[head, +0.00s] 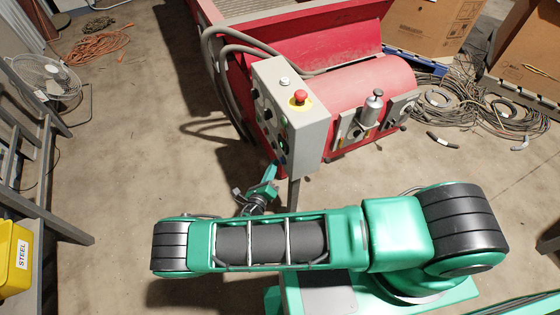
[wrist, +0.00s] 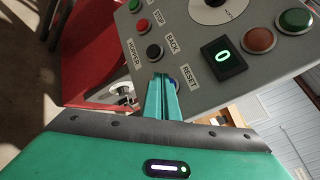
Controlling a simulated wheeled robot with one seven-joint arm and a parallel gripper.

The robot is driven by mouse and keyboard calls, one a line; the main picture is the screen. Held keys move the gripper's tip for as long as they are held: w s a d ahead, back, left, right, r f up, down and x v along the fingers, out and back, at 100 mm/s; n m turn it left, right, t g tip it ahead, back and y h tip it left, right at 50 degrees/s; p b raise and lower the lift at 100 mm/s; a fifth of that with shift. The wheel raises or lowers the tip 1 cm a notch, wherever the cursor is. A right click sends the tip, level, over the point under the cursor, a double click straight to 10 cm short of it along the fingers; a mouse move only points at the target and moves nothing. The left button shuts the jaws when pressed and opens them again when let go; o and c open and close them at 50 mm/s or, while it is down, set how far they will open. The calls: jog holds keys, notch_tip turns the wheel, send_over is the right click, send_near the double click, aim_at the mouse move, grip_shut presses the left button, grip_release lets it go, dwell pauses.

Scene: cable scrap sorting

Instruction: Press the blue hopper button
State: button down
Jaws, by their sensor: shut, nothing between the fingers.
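The grey control box (head: 312,135) stands in front of the red machine; its button face also shows in the wrist view (wrist: 195,40). In the wrist view, a row holds a red button (wrist: 141,26), a black button (wrist: 154,51) and a blue button (wrist: 175,83). The blue one is mostly hidden behind my fingers. A HOPPER label lies left of this row, a RESET label right of the blue button. My gripper (wrist: 161,80) is shut and empty, its tips at the blue button; I cannot tell whether they touch. In the head view my gripper (head: 273,168) is by the box's lower face.
A small display (wrist: 222,58) shows a green 0, with orange-red (wrist: 258,40) and green (wrist: 294,20) buttons beside it. A red emergency stop (head: 300,97) tops the box. The red machine (head: 345,95) is close behind. Cables (head: 480,105) lie at right.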

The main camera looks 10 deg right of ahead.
jog(key=shift+w+d, duration=0.1)
jog(key=shift+d, duration=0.35)
dwell(0.5)
jog(key=shift+a, duration=0.15)
jog(key=shift+s+a, duration=0.25)
jog(key=shift+a, duration=0.45)
jog(key=a, duration=0.2)
jog(key=s+a, duration=0.1)
jog(key=a, duration=0.2)
jog(key=shift+s, duration=0.15)
dwell(0.4)
jog(key=shift+d, duration=0.1)
dwell(0.6)
